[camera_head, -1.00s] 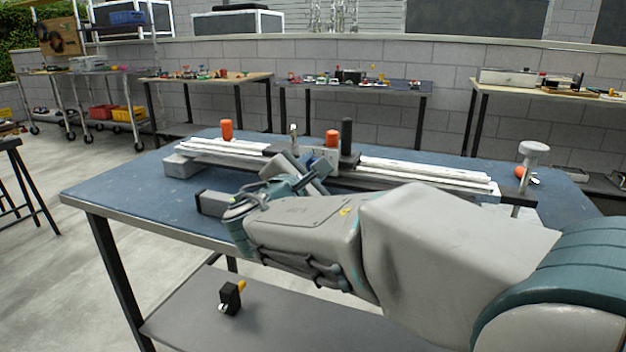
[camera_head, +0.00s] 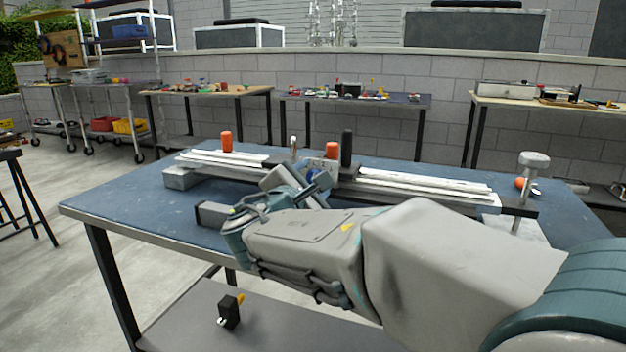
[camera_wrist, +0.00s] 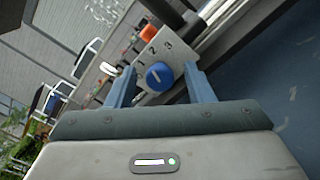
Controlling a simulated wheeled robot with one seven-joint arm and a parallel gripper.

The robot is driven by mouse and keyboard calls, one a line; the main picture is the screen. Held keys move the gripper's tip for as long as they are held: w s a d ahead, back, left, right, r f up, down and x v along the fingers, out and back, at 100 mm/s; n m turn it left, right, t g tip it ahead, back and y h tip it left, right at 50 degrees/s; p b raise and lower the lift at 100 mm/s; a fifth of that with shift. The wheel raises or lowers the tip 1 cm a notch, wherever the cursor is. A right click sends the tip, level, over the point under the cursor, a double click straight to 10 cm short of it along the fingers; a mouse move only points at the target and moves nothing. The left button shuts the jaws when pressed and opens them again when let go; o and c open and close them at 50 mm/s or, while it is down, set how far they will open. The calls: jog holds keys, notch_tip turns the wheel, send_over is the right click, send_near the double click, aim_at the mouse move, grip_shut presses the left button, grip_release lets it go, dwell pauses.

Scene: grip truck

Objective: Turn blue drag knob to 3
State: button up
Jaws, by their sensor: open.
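The blue drag knob (camera_wrist: 160,76) is round with a white line across its face. It sits on a light plate (camera_wrist: 183,48) printed with 1, 2 and 3, and the line does not clearly point at the 3. In the head view the knob (camera_head: 312,175) is mostly hidden behind my arm. My gripper (camera_wrist: 159,82) is open, with one finger on each side of the knob; I cannot tell whether either touches it. My gripper also shows at the slide apparatus in the head view (camera_head: 318,188).
The carriage has an orange knob (camera_head: 332,150) and a black post (camera_head: 347,148) close to my gripper. White rails (camera_head: 425,183) run along the blue table (camera_head: 130,200). Another orange knob (camera_head: 226,141) stands at left, and a grey-topped post (camera_head: 533,162) at right.

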jog(key=p+v, duration=0.3)
jog(key=v, duration=1)
jog(key=shift+s+a, duration=0.1)
jog(key=shift+s, duration=0.3)
